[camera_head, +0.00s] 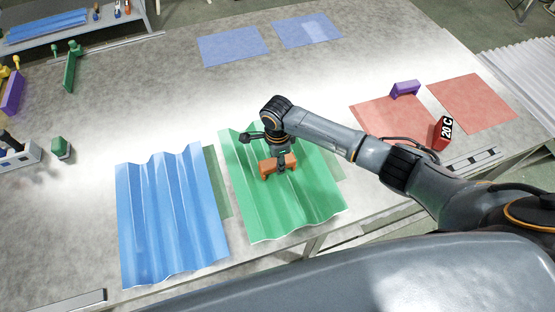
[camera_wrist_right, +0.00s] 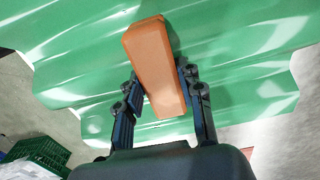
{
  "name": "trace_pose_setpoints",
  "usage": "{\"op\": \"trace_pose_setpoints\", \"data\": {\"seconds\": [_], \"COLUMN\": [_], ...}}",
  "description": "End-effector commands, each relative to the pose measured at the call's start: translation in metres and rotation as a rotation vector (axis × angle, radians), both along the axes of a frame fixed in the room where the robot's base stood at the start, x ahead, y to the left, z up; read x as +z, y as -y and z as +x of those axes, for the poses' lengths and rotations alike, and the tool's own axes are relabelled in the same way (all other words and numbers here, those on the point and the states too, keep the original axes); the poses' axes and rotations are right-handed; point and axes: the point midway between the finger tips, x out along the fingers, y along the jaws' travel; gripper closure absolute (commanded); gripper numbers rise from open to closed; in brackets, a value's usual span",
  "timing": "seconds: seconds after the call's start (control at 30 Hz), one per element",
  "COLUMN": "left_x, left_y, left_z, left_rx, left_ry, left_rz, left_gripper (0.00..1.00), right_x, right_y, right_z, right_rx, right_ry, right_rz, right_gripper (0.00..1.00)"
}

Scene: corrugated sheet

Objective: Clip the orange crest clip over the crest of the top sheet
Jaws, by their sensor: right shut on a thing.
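The orange crest clip (camera_head: 268,168) is held in my right gripper (camera_head: 281,166), which comes in from the right in the head view. In the right wrist view the orange clip (camera_wrist_right: 155,68) sits between the two fingers of the right gripper (camera_wrist_right: 157,88). Below it is the green corrugated sheet (camera_head: 320,195), which also fills the back of the wrist view (camera_wrist_right: 245,50). The clip is over a crest near the middle of this sheet. I cannot tell whether it touches the sheet. My left gripper is not in view.
A blue corrugated sheet (camera_head: 170,215) lies to the left of the green one. A purple clip (camera_head: 405,89) and a red "20 C" block (camera_head: 443,133) stand at the right near red mats (camera_head: 472,103). Blue mats (camera_head: 233,46) lie at the back.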

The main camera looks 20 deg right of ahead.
Motion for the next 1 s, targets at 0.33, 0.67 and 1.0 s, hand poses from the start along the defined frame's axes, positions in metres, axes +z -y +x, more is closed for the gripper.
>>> {"op": "trace_pose_setpoints", "data": {"seconds": [0.33, 0.67, 1.0], "left_x": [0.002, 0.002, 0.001], "left_y": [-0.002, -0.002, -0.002], "left_z": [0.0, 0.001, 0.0], "left_rx": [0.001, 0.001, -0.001], "left_ry": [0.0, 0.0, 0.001], "left_rz": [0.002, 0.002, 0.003], "left_gripper": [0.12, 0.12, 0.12], "right_x": [-0.003, -0.003, 0.03], "right_y": [0.0, 0.0, 0.0], "right_z": [0.0, 0.0, 0.001], "right_rx": [0.001, 0.0, 0.001], "right_ry": [0.0, 0.0, 0.004], "right_rz": [0.001, 0.0, 0.002], "right_gripper": [0.57, 0.37, 0.37]}}
